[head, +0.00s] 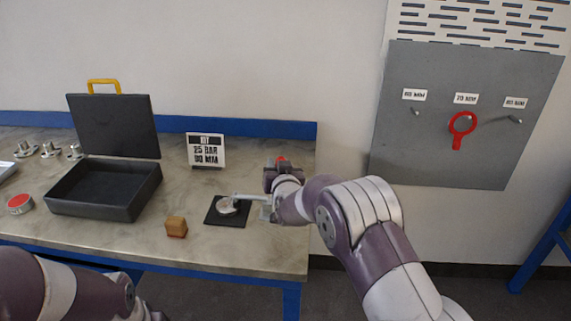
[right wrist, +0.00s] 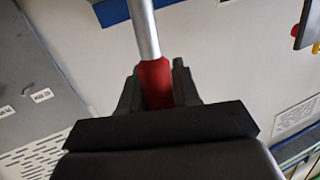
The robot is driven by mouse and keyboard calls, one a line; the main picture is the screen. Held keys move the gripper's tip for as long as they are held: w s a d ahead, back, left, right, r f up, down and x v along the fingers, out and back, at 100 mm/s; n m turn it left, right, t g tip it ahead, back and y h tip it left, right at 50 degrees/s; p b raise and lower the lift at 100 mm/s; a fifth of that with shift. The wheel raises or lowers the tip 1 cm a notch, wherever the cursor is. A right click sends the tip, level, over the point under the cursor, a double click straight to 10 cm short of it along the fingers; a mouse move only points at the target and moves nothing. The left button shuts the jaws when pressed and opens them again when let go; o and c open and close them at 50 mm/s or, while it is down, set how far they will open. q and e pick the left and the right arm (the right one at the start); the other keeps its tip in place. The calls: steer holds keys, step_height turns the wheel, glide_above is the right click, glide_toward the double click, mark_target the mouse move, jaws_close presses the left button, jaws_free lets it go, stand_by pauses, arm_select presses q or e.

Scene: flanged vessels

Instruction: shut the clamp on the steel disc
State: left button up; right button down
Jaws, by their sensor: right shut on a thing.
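The steel disc (head: 228,206) lies on a black square pad (head: 213,217) on the bench. The clamp (head: 252,197) stands at the pad's right side, and its pale metal arm reaches left to the disc's upper edge. Whether it presses on the disc I cannot tell. My right gripper (head: 277,170) is at the clamp's lever, beside and above the disc. In the right wrist view the gripper (right wrist: 158,88) is shut on the red grip (right wrist: 156,80) of the lever, whose steel rod (right wrist: 143,30) runs on beyond it. My left arm shows at lower left, its gripper out of view.
An open black case (head: 105,190) stands left, a brown block (head: 176,227) in front of the pad. A sign (head: 207,150) stands behind. A red-topped tin (head: 20,204) is far left. A red ring (head: 461,125) hangs on the grey wall panel (head: 450,160).

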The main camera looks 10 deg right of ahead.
steer(key=shift+w+a+f+n+p, duration=0.1)
steer(key=shift+a+n+p, duration=0.35)
steer(key=shift+a+n, duration=0.15)
steer(key=c, duration=0.9)
jaws_free()
steer(key=shift+a, duration=0.1)
steer(key=s+r+b, duration=0.1)
steer(key=s+r, duration=0.1)
steer(key=s, duration=1)
steer(key=shift+s+r, duration=0.2)
steer(key=shift+r, duration=0.05)
steer(key=shift+a, duration=0.1)
